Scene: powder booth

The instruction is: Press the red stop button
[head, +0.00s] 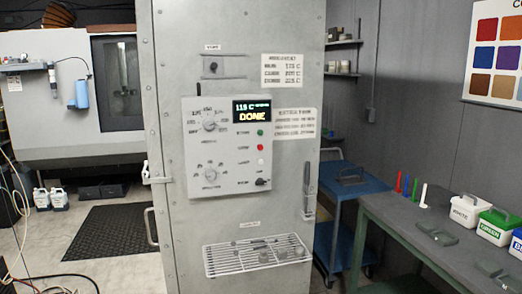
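The red stop button (261,147) is a small round button on the right side of a light grey control panel (225,178). The panel is on the front of a tall grey cabinet (240,215). A green button (261,132) sits just above the red one, and a pale button (261,161) sits just below it. The display (252,111) above them reads about 115 C and DONE. Nothing covers the red button. Neither of my grippers shows in the head view.
A dial (209,121) and a black switch (261,181) are also on the panel. A wire rack (256,255) juts out low on the cabinet. A green-grey table (400,225) with tubs stands at right, with a blue cart (350,187) behind it. Cables lie at lower left.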

